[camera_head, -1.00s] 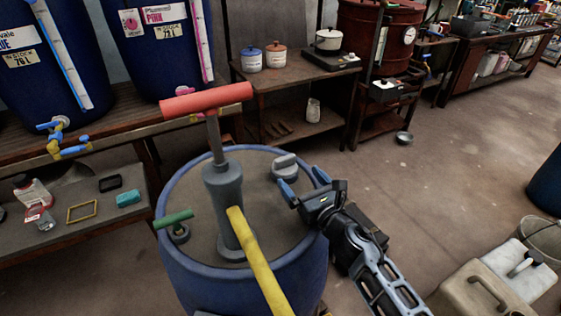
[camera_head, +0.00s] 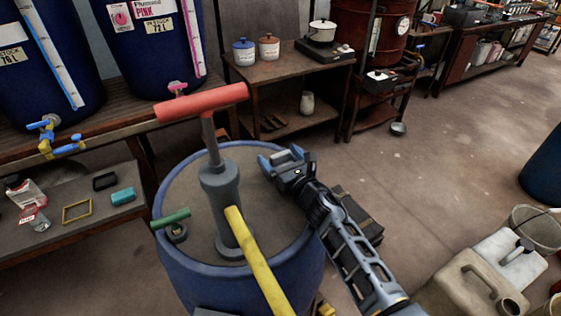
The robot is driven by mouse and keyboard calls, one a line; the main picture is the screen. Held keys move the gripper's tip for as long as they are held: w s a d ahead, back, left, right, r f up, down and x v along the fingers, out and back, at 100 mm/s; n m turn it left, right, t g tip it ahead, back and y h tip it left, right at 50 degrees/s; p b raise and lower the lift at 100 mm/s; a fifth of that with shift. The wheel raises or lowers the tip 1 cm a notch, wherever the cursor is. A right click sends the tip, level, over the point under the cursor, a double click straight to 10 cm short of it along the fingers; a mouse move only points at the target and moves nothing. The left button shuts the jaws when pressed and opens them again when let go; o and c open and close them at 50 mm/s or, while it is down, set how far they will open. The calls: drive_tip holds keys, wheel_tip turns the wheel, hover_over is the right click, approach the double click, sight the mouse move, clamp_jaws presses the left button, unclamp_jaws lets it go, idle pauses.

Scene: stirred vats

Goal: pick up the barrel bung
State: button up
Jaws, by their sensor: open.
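The barrel bung (camera_head: 281,157) is a small grey plug on the far right of the lid of the blue barrel (camera_head: 245,280). My gripper (camera_head: 280,159) reaches in from the lower right, with its blue fingertips apart, one on the left and one on the right of the bung. The jaws are open. The fingers and gripper body cover most of the bung, and I cannot tell whether they touch it.
A grey hand pump with a red handle (camera_head: 202,103) and yellow hose (camera_head: 256,262) stands on the lid. A green-handled fitting (camera_head: 172,220) is at the lid's left. Jerrycans (camera_head: 470,285) and a bucket (camera_head: 535,225) stand lower right. Open floor lies at right.

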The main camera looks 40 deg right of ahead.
drive_tip(key=c, duration=1)
drive_tip(key=shift+c, duration=0.3)
drive_tip(key=shift+r, duration=0.15)
